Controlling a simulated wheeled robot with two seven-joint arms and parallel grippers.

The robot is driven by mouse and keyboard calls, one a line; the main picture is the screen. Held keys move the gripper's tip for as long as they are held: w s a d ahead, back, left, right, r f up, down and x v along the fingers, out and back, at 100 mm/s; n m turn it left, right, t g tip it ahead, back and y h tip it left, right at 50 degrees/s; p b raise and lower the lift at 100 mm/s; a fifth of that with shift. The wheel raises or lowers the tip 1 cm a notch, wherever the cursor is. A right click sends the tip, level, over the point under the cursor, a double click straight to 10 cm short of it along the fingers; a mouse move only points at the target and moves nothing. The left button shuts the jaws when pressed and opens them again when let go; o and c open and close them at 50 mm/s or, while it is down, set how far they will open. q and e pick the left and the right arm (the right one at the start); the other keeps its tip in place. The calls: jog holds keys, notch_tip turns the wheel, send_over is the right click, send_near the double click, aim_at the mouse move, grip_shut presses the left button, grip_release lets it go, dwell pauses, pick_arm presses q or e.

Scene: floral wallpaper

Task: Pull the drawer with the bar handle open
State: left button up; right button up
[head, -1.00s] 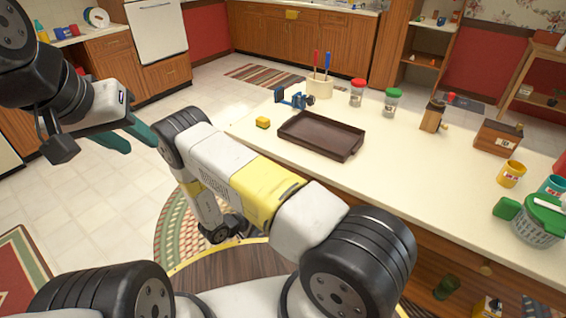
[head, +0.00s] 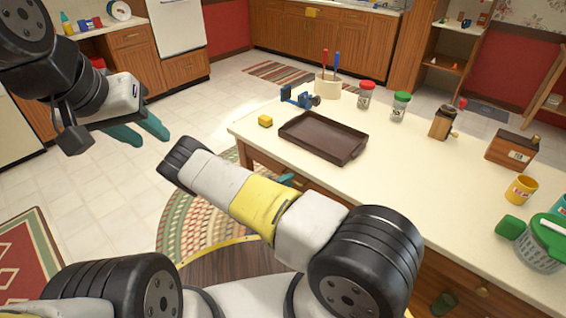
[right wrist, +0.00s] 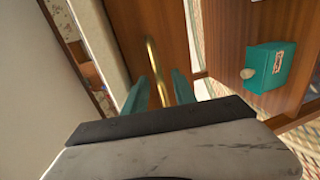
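The brass bar handle (right wrist: 153,66) shows in the right wrist view on a brown wooden drawer front (right wrist: 181,48). My right gripper (right wrist: 156,82) is open, with one teal fingertip on each side of the bar in the picture. Gaps show between bar and fingers; I cannot tell how deep the bar sits between them. In the head view my arm hides most of this gripper; a teal bit (head: 287,180) shows by the table's front edge. My left gripper (head: 148,135) is over the floor at the left, empty, its two teal fingers apart.
Open floor lies left.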

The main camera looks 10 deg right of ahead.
jog(key=shift+x, duration=1.15)
jog(key=shift+c, duration=0.2)
grip_shut()
dwell(0.4)
